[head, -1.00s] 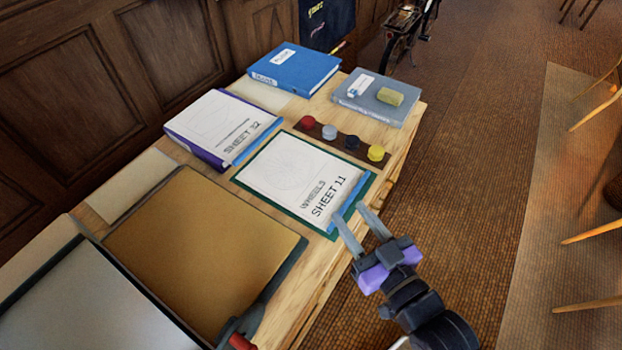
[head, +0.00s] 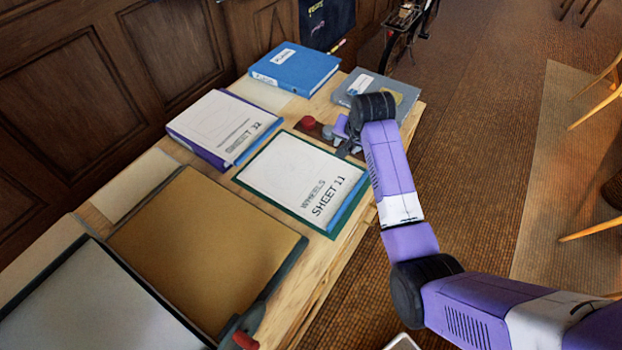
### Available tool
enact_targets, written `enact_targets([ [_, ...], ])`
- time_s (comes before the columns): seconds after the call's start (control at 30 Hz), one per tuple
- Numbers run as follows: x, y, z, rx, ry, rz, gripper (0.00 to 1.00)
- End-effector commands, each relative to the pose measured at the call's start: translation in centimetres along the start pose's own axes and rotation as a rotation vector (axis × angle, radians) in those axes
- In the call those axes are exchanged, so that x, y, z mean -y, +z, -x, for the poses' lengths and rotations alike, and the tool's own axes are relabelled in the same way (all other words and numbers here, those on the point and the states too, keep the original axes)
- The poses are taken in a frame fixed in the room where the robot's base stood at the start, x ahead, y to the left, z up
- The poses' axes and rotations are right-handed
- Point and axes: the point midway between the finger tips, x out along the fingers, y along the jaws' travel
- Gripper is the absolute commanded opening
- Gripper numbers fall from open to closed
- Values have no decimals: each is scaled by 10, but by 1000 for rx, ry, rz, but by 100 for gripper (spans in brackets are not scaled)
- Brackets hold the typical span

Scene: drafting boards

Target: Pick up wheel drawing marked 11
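The wheel drawing marked "WHEELS SHEET 11" (head: 290,175) is a white sheet lying flat on a green-edged mat or folder (head: 338,226) on the wooden table. A blue strip shows along its right edge. My gripper (head: 348,150) is over the sheet's far right corner, by the row of coloured round pieces. My forearm and wrist come in from the right and partly cover it. The fingers are small and partly hidden, so I cannot tell whether they are open or touching the sheet.
A drawing marked "SHEET 32" (head: 215,122) lies to the left on a purple folder. A blue book (head: 295,66) and a grey book (head: 408,92) lie at the back. A red round piece (head: 308,122) shows beside my gripper. A brown board (head: 200,250) fills the near left.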

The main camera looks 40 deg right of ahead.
Motion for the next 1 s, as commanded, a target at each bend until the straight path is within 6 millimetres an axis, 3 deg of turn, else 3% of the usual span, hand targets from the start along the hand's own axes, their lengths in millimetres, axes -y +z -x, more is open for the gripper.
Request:
enact_targets([
  [0.2, -42, 67, -4, 301, 221, -138, 39],
  [0.3, -52, 82, 3, 359, 275, -176, 39],
  [0.47, -57, 91, 1, 381, 302, -207, 39],
  [1.0, -70, 116, -56, 379, 300, -207, 39],
])
